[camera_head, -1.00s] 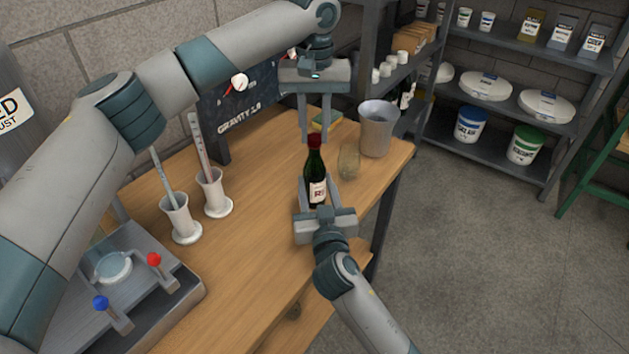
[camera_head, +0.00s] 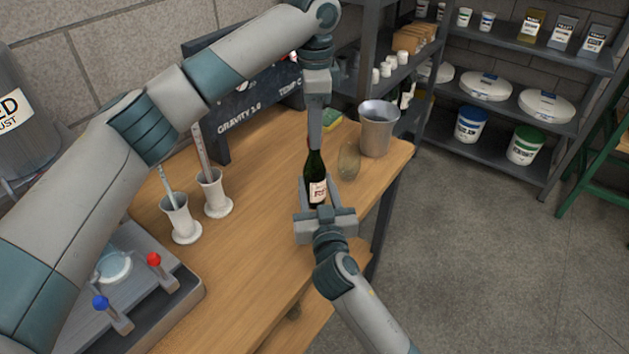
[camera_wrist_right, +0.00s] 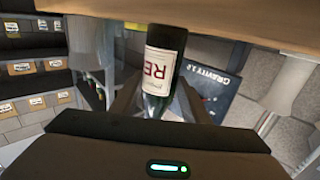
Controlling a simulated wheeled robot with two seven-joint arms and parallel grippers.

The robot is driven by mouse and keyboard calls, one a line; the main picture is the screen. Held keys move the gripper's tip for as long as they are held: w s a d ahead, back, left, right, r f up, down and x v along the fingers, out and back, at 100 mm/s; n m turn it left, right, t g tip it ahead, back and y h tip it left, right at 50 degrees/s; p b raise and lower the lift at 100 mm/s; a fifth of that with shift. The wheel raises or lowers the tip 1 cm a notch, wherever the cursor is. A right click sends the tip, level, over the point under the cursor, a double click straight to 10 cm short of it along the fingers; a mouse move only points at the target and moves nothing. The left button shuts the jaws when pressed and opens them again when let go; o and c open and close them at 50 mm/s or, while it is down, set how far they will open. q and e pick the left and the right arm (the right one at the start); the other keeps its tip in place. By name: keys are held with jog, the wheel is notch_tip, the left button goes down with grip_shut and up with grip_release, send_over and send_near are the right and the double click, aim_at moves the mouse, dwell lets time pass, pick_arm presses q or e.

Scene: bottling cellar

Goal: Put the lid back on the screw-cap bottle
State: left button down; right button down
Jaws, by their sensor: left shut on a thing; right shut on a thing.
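The dark green screw-cap bottle (camera_head: 316,167) with a white label stands upright at the right part of the wooden table. My right gripper (camera_head: 316,190) is shut on its lower body; the bottle and its label also show between the fingers in the right wrist view (camera_wrist_right: 166,62). My left gripper (camera_head: 314,142) is above the bottle, pointing straight down, with its fingers at the top of the neck. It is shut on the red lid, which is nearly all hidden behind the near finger. I cannot see how the lid sits on the neck.
A glass jar (camera_head: 349,161) and a grey metal bucket (camera_head: 378,130) stand close to the right of the bottle. Two white cylinders (camera_head: 180,219) with sticks stand at the left. A device with red and blue knobs (camera_head: 150,310) is at the front left.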

pick_arm(q)
jog(key=m, duration=0.6)
jog(key=shift+w, duration=0.1)
jog(key=m, duration=0.5)
jog(key=shift+m, duration=0.4)
jog(key=c, duration=1.4)
grip_release()
jog(key=shift+r, duration=0.1)
notch_tip(320, 180, up, 12)
jog(key=shift+f, duration=0.15)
pick_arm(e)
jog(key=c, duration=0.9)
grip_release()
jog(key=shift+s, duration=0.1)
